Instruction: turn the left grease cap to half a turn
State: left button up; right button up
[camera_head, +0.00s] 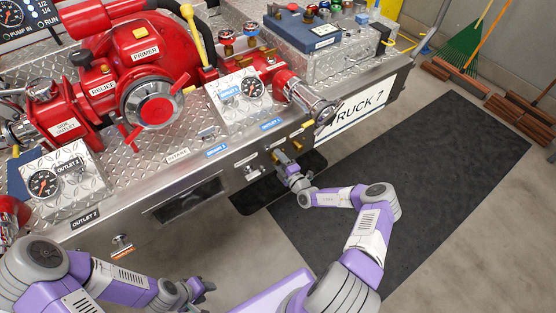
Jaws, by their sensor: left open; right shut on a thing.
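My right gripper (282,160) is at the front face of the steel bumper, below the outlet 1 label. It is shut on a small fitting, which appears to be the left grease cap (276,155). The jaws hide most of this cap, and its turn angle cannot be read. Another small brass-coloured fitting (298,134) is up and to the right of it on the same face. My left gripper (206,287) is open and empty, low in the picture, apart from the bumper.
A silver knob (250,172) is just left of my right gripper. A red primer pump (145,65), gauges and valves stand on the bumper deck. A metal drain fitting (122,244) hangs at lower left. A black mat (430,170) lies on the floor at right.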

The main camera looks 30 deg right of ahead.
jog(key=m, duration=0.3)
jog(key=shift+f+m+b, duration=0.15)
jog(key=shift+m+b, duration=0.15)
jog(key=shift+m, duration=0.1)
jog(key=m, duration=0.3)
jog(key=shift+m+b, duration=0.3)
jog(key=shift+b, duration=0.05)
jog(key=m+b, duration=0.1)
jog(key=m, duration=0.4)
jog(key=shift+a+m, duration=0.15)
jog(key=shift+m, duration=0.25)
jog(key=o, duration=1)
jog(key=shift+o, duration=0.2)
jog(key=s+p, duration=0.2)
jog(key=s, duration=0.5)
jog(key=shift+s+d, duration=0.25)
jog(key=shift+s, duration=0.1)
